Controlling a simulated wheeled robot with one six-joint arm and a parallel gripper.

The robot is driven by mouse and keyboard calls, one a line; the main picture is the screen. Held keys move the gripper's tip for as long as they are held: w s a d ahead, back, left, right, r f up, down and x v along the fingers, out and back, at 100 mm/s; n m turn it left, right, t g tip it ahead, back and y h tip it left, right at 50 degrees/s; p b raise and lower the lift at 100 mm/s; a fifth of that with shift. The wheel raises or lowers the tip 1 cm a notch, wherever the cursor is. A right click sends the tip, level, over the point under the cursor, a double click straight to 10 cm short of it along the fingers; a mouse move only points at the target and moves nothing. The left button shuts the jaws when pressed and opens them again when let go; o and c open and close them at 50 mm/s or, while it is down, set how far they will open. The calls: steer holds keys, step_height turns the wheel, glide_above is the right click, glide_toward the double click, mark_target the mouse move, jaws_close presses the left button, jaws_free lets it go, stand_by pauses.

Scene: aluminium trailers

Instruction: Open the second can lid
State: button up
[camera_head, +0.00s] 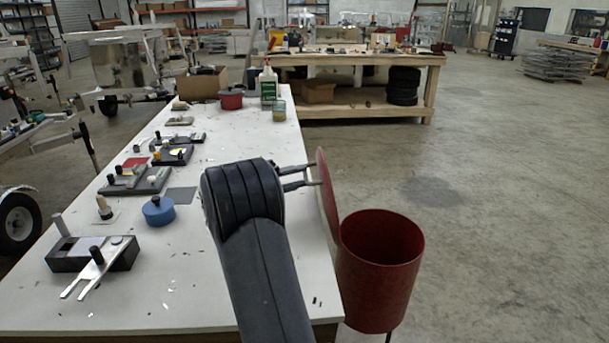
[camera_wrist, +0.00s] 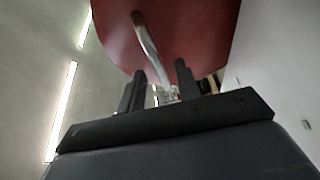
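A dark red round can (camera_head: 378,275) stands beside the table's right edge, its top open. Its red lid (camera_head: 327,195) stands nearly upright at the can's left rim, seen almost edge-on. In the wrist view the lid (camera_wrist: 205,35) fills the upper middle, with a pale metal handle (camera_wrist: 148,42) across its face. My gripper (camera_head: 313,174) is at the left face of the lid. In the wrist view its two fingers (camera_wrist: 160,70) are apart, with the handle running down between them. Whether the fingertips touch the lid cannot be told. The can's inside bottom is hidden.
The white table (camera_head: 205,235) holds a blue round container (camera_head: 158,210), several fixture blocks, a red pot (camera_head: 231,98), a green-labelled bottle (camera_head: 268,85) and a jar (camera_head: 279,111). A wooden workbench (camera_head: 350,62) stands behind. The floor right of the can is clear.

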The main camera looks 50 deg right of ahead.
steer(key=shift+x, duration=1.4)
steer(key=shift+c, duration=0.2)
jaws_close()
